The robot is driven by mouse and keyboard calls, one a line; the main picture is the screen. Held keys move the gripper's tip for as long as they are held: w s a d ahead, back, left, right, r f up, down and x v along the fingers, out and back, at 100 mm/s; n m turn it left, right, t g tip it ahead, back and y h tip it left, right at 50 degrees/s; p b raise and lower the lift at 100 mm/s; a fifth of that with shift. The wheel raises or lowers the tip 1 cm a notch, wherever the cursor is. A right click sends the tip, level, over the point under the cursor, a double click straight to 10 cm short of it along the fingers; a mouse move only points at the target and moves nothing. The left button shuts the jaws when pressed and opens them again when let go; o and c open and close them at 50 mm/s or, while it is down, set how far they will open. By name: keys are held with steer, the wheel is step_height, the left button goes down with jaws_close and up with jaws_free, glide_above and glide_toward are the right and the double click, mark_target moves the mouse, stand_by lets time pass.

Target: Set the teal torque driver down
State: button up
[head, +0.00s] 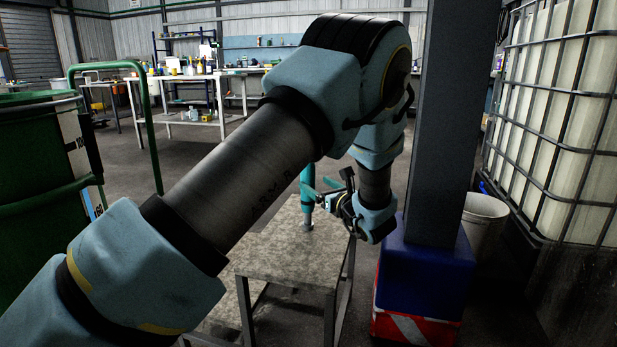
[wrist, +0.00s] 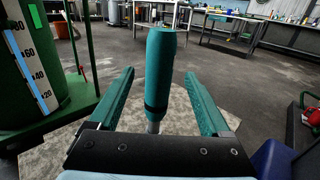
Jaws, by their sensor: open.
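The teal torque driver (wrist: 161,68) stands upright between the two fingers of my gripper (wrist: 158,76) in the wrist view. Gaps show on both sides of it, and my gripper is open. In the head view the driver (head: 307,178) stands near the far part of the small grey table (head: 283,262), its narrow lower end meeting the top. My gripper (head: 319,189) reaches it from the right there, partly overlapping it. In the wrist view the driver's lower end is hidden behind the gripper's base.
A dark column (head: 440,120) on a blue and red base (head: 425,275) stands right of the table. A white bin (head: 484,222) and a caged tank (head: 565,120) are further right. A green drum (head: 35,190) stands left. Cluttered benches (head: 190,90) are at the back.

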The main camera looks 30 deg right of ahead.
steer(key=a+f+n+g+y, duration=0.1)
steer(key=a+n+g+y, duration=0.4)
steer(key=a, duration=0.8)
steer(key=a+f+n+g+y, duration=0.2)
steer(key=a+n+g, duration=0.3)
steer(key=a, duration=0.8)
steer(key=s+a+n+g+h, duration=0.3)
steer(key=s+a+n, duration=0.4)
steer(key=n, duration=0.5)
steer(key=s+a+r+n+g+h, duration=0.1)
steer(key=s+a+n+g+h, duration=0.2)
steer(key=s+a+n, duration=0.5)
steer(key=a+n+h, duration=0.1)
steer(key=a+n, duration=0.2)
steer(key=n, duration=0.1)
steer(key=shift+a+n+h, duration=0.25)
steer(key=shift+n+h, duration=0.05)
steer(key=shift+h, duration=0.1)
steer(key=shift+r, duration=0.1)
